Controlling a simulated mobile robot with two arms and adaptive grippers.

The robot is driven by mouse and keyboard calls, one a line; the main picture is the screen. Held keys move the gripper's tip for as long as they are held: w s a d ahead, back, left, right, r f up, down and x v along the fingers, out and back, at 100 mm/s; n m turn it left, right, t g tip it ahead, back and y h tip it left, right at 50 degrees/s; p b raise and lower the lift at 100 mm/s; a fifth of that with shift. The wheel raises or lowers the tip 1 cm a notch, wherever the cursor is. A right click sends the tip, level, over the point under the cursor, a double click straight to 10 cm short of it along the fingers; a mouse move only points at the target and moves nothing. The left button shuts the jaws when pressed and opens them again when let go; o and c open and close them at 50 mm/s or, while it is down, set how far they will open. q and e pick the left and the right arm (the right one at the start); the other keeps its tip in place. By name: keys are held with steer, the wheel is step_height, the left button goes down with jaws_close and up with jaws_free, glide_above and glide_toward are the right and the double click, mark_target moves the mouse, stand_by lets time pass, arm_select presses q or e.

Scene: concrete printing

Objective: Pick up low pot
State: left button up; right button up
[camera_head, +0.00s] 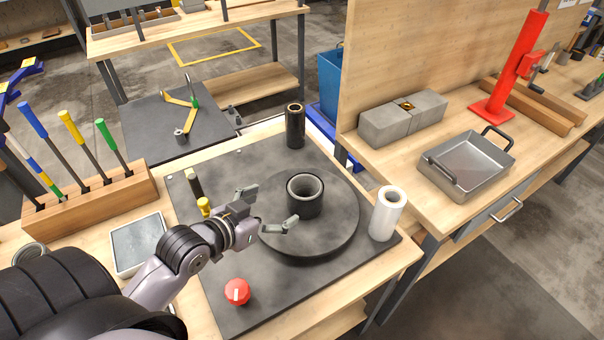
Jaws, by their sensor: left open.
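The low pot (305,207) is a short, dark, hollow cylinder with a grey inner rim. It stands upright on a round dark turntable (341,224) on the bench mat. My left gripper (274,209) reaches in from the left with its fingers spread. Its fingertips are close to the pot's left side, one toward the back and one toward the front. It holds nothing, and I cannot tell whether a finger touches the pot. My right gripper is not in view.
A white roll (387,213) stands right of the turntable and a black roll (295,126) behind it. A red knob (237,291) sits at the front. A wooden tool block (92,202) is at left. A metal tray (466,165) and concrete blocks (385,125) occupy the right bench.

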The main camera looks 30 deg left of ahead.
arm_select(q)
steer(key=p, duration=0.2)
glide_toward(313, 183)
steer(key=x, duration=0.4)
steer(key=shift+w+f, duration=0.15)
steer(key=shift+f, duration=0.2)
steer(key=shift+w+d+p, duration=0.1)
steer(key=shift+w+p, duration=0.25)
steer(key=shift+w, duration=0.15)
steer(key=p+x, duration=0.1)
steer(key=x, duration=0.2)
steer(key=shift+w, duration=0.25)
steer(key=shift+w+f, duration=0.35)
steer(key=shift+w, duration=0.1)
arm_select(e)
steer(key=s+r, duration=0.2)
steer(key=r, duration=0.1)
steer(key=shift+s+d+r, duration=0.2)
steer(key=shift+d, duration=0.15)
arm_select(q)
steer(key=shift+s, duration=0.1)
steer(key=shift+c, duration=0.3)
